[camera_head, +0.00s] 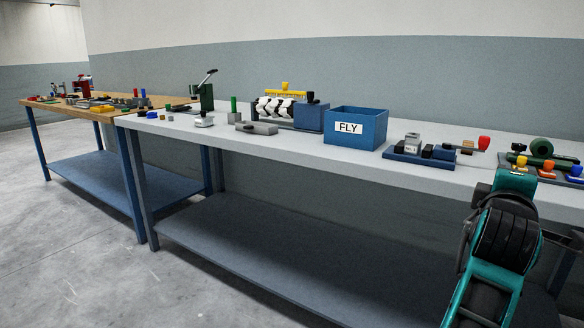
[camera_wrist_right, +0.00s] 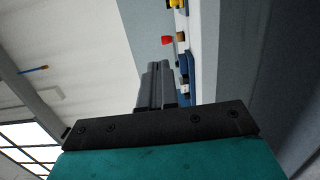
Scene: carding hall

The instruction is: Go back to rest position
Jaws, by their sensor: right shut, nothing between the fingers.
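My right gripper (camera_wrist_right: 156,85) shows in the right wrist view with its two grey fingers together and nothing between them. It points at the bench edge and the wall and touches nothing that I can see. In the head view my teal and black right arm stands at the lower right, in front of the grey workbench (camera_head: 330,165); its fingers cannot be made out there. My left arm and left gripper are not in view.
The workbench carries a blue FLY bin (camera_head: 368,123), a roller device (camera_head: 276,107), a hand press (camera_head: 205,100) and a blue fixture (camera_head: 419,153). A wooden-topped table (camera_head: 70,101) stands at the far left. The floor (camera_head: 70,255) at the left is clear.

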